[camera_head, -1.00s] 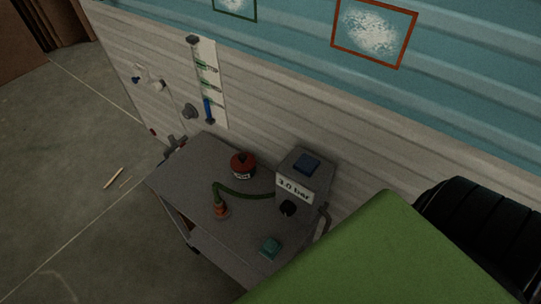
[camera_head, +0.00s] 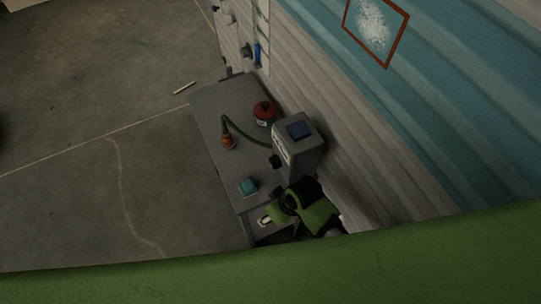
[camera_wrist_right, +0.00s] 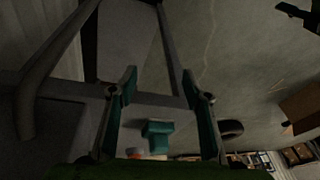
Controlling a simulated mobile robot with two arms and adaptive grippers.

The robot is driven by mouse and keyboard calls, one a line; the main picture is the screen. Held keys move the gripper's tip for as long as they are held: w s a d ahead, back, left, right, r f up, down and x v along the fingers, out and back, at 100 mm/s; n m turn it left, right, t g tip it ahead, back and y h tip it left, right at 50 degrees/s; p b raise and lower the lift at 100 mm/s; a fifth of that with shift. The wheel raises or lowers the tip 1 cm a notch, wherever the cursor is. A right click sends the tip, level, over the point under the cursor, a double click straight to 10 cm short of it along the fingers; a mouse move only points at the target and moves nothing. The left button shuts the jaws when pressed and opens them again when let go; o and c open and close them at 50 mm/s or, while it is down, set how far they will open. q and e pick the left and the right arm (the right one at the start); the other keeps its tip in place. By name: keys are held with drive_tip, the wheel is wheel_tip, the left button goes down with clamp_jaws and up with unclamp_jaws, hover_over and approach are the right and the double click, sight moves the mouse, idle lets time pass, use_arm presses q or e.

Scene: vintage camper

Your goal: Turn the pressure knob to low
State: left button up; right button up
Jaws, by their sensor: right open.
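The pressure knob (camera_head: 275,161) is a small black knob low on the front of a grey box (camera_head: 309,152) with a blue top piece, at the wall end of the cart. Its setting is too small to read. My right gripper (camera_head: 265,221) is at the cart's near end, below the knob in the head view and apart from it. In the right wrist view its two teal fingers (camera_wrist_right: 160,88) are spread and empty. The knob cannot be made out there. My left gripper is not in view.
The grey cart (camera_head: 210,101) carries a red canister (camera_head: 264,112), a green hose (camera_head: 243,133) with an orange fitting (camera_head: 228,143), and a teal block (camera_head: 248,186), which also shows in the right wrist view (camera_wrist_right: 157,130). A ribbed wall (camera_head: 345,160) borders the cart. Floor lies open leftward.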

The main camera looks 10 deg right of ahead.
drive_tip(key=w+a+r+n+g+p, duration=0.1)
drive_tip(key=w+a+r+n, duration=0.2)
drive_tip(key=a+r+n, duration=0.75)
drive_tip(key=n+h+p, duration=0.1)
drive_tip(key=n+h, duration=0.4)
drive_tip(key=h, duration=0.2)
approach(271, 161)
drive_tip(key=p+x, duration=0.1)
drive_tip(key=x, duration=0.9)
drive_tip(key=shift+s+p, duration=0.1)
drive_tip(key=shift+p, duration=0.25)
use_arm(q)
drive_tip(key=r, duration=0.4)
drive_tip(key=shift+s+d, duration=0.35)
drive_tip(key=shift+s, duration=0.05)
use_arm(e)
drive_tip(key=c, duration=1.1)
